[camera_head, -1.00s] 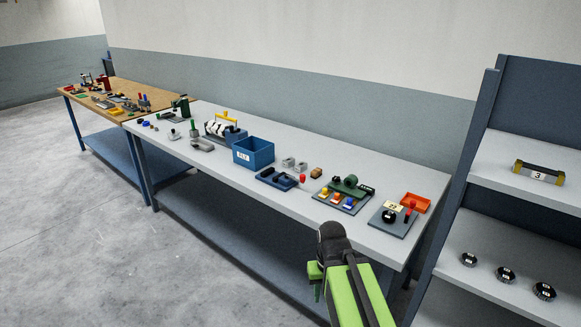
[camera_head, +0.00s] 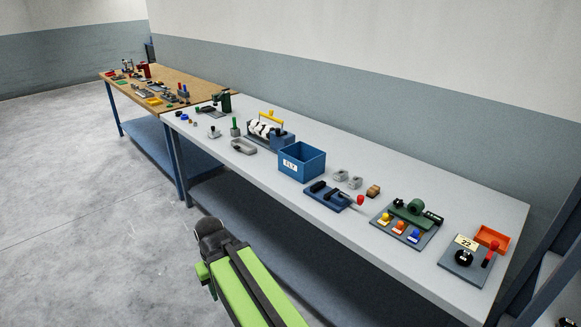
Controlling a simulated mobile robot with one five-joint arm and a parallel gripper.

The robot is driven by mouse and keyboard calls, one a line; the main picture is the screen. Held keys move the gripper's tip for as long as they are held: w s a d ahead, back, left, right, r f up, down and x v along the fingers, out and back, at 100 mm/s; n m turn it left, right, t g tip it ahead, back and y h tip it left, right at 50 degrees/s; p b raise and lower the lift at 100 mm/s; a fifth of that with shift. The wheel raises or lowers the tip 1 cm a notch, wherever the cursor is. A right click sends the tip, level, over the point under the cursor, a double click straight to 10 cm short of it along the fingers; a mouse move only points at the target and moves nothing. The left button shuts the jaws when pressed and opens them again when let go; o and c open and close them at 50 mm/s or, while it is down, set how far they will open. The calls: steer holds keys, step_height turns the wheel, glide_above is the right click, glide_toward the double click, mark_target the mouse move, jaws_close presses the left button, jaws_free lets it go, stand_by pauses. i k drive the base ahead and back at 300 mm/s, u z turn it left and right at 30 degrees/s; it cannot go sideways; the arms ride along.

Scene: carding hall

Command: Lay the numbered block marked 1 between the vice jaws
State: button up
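A blue vice (camera_head: 326,195) with dark jaws and a red-knobbed handle lies on the grey bench, in front of the blue bin. I see nothing held between its jaws, though it is small here. Two small grey blocks (camera_head: 355,183) and a brown block (camera_head: 374,190) sit just behind and right of it. I cannot read any number on them, so I cannot tell which block is marked 1. My gripper (camera_head: 210,231) is the dark end of the green arm, low in front of the bench and apart from everything on it. Its fingers cannot be made out.
A blue bin (camera_head: 302,161) labelled FLX stands behind the vice. Right of it are a green device on a board (camera_head: 408,220), a panel with a dial (camera_head: 463,258) and an orange tray (camera_head: 493,239). A wooden bench (camera_head: 180,80) stands farther left. The floor at left is clear.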

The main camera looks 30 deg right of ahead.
mark_target(343, 174)
steer(key=i, duration=1.95)
steer(key=z, duration=0.85)
steer(key=k, duration=0.9)
steer(key=z, duration=0.1)
steer(key=i, duration=0.95)
steer(key=u, duration=0.1)
